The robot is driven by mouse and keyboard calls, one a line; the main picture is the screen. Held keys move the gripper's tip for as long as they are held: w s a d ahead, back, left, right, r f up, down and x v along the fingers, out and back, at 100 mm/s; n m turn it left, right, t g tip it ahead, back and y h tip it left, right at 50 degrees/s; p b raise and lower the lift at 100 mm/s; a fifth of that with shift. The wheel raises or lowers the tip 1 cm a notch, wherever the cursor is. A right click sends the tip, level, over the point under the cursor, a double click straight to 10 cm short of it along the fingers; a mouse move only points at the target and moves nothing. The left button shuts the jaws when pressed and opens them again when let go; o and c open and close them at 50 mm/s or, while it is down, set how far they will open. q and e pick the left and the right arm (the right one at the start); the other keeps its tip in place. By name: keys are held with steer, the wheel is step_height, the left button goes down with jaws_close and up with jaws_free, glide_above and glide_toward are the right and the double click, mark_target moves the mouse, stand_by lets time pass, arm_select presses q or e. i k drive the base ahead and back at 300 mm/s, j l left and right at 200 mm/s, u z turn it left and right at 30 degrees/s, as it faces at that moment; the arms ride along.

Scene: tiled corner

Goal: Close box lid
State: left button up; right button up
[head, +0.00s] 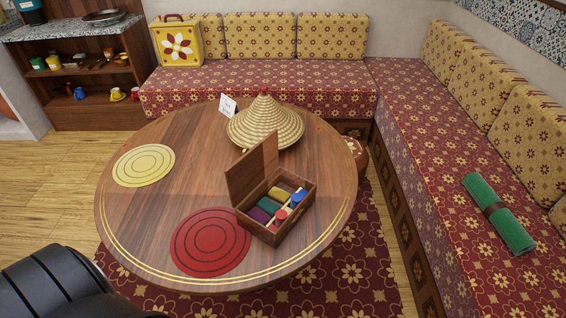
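A brown wooden box (303,208) stands on the round wooden table near its right front side. Its lid (252,166) is raised, standing up along the box's left back edge. Inside the box are colored items: purple, green, olive-yellow, blue and red pieces. A black rounded part of my own body shows at the bottom left, but no fingers are visible. Neither gripper can be seen.
The round table (150,215) carries a yellow mat (144,165), a red mat (210,242), a woven cone-shaped cover (265,123) and a small white card (228,105). Patterned benches (258,92) stand behind and right. A shelf unit (92,90) is at the back left.

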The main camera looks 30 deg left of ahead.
mark_target(256, 164)
steer(key=j+z, duration=0.25)
steer(key=j, duration=0.2)
steer(key=k+j+z, duration=0.15)
steer(key=j+z, duration=0.15)
steer(key=j, duration=0.15)
steer(key=k+j+z, duration=0.25)
steer(key=j, duration=0.15)
steer(key=k+j, duration=0.15)
steer(key=j, duration=0.25)
steer(key=k+j, duration=0.1)
steer(key=j, duration=0.3)
steer(key=k+j+z, duration=0.1)
steer(key=j, duration=0.3)
steer(key=k+j, duration=0.2)
steer(key=j, duration=0.15)
steer(key=k+j+z, duration=0.1)
steer(key=j, duration=0.3)
steer(key=k+j, duration=0.25)
steer(key=k+j+z, duration=0.35)
steer(key=i+l, duration=0.05)
steer(key=l, duration=0.05)
